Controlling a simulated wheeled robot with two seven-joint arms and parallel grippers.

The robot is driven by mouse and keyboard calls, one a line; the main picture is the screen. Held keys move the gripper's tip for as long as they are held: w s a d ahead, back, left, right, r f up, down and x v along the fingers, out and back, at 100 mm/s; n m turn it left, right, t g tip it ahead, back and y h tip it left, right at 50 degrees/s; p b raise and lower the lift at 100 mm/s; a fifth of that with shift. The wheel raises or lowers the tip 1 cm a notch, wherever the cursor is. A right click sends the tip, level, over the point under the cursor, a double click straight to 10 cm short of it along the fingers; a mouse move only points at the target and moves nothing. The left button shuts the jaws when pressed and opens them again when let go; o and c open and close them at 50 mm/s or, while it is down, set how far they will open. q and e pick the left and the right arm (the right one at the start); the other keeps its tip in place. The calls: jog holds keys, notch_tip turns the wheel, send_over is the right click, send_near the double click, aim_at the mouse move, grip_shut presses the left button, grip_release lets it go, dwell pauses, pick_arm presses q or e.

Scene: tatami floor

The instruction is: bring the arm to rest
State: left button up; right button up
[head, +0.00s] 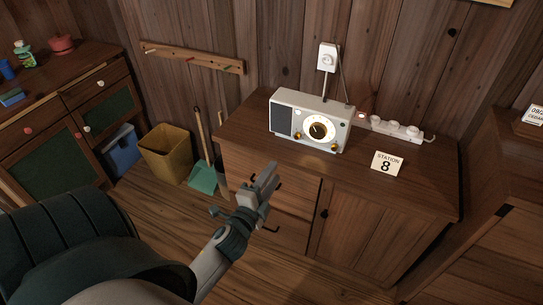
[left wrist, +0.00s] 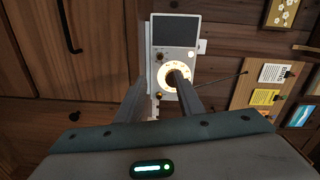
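My left gripper (head: 268,178) is raised in front of the wooden cabinet (head: 240,135), near its drawer fronts and below the radio in the head view. In the left wrist view its two fingers (left wrist: 160,78) stand apart with nothing between them, so it is open and empty. The white radio (head: 310,120) stands upright on the cabinet top with its round dial lit. It also shows beyond the fingers in the left wrist view (left wrist: 176,35), apart from them as far as I can tell. My right gripper is not in view.
A "STATION 8" card (head: 387,164) and a white power strip (head: 395,128) are on the cabinet top. A wall outlet (head: 328,57) is above. A yellow bin (head: 166,153), blue bin (head: 122,150) and green dustpan (head: 203,178) stand left. Another wooden cabinet (head: 500,230) is at right.

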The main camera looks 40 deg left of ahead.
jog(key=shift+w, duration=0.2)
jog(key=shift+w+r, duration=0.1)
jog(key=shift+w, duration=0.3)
